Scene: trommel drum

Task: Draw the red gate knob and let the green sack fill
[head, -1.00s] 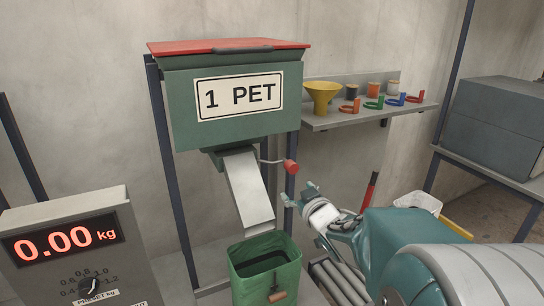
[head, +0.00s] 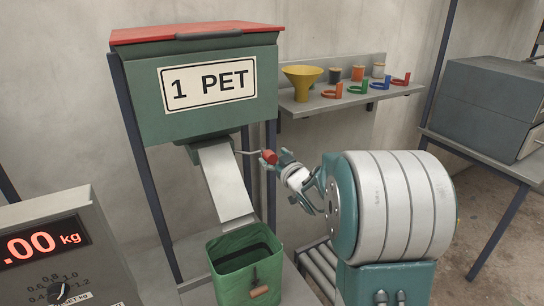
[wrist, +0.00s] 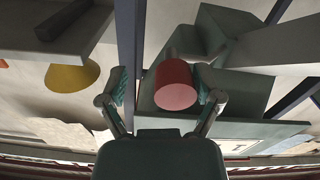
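The red gate knob (head: 269,156) sits on a thin rod at the side of the green hopper marked "1 PET" (head: 205,100), above the grey chute (head: 222,185). My gripper (head: 272,159) is at the knob. In the wrist view the knob (wrist: 176,86) shows between the two spread fingers of my gripper (wrist: 162,88), nearer the right finger, with a clear gap to the left one. Whether the right finger touches it is hard to tell. The green sack (head: 225,284) stands open under the chute's lower end; its visible inside looks dark and empty.
A scale display (head: 38,243) at lower left shows ".00 kg", partly cut off. A wall shelf (head: 350,97) behind holds a yellow funnel (head: 302,80), spools and coloured clips. A roller conveyor (head: 320,268) lies right of the sack. A grey cabinet (head: 490,105) stands at right.

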